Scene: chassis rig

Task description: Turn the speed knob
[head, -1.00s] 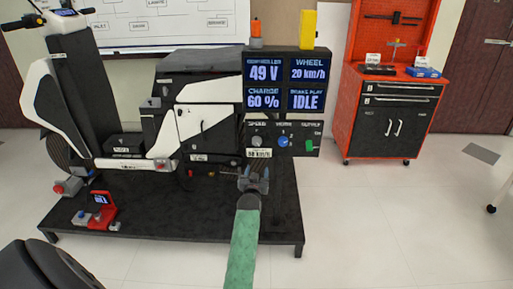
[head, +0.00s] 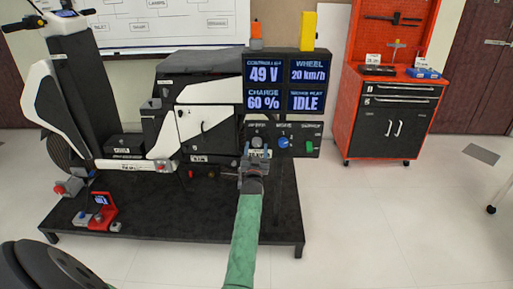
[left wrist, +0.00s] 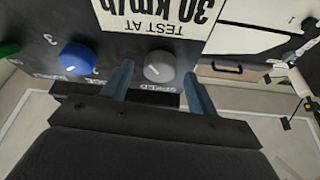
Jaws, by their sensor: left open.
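The speed knob (left wrist: 158,66) is a small grey dial with a white pointer line on the dark control panel. In the left wrist view it sits between the two blue-grey fingers of my left gripper (left wrist: 160,74), with a visible gap on each side. The displays (head: 290,84) read 49 V, 20 km/h, 60 % and IDLE. My right gripper does not show.
A blue mode knob (head: 283,142) and a green switch (head: 309,146) sit right of the speed knob. A "TEST AT 30 km/h" label (left wrist: 160,15) is on the panel. The scooter (head: 78,95) stands on a black platform (head: 190,225). A red tool cabinet (head: 388,115) is at right.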

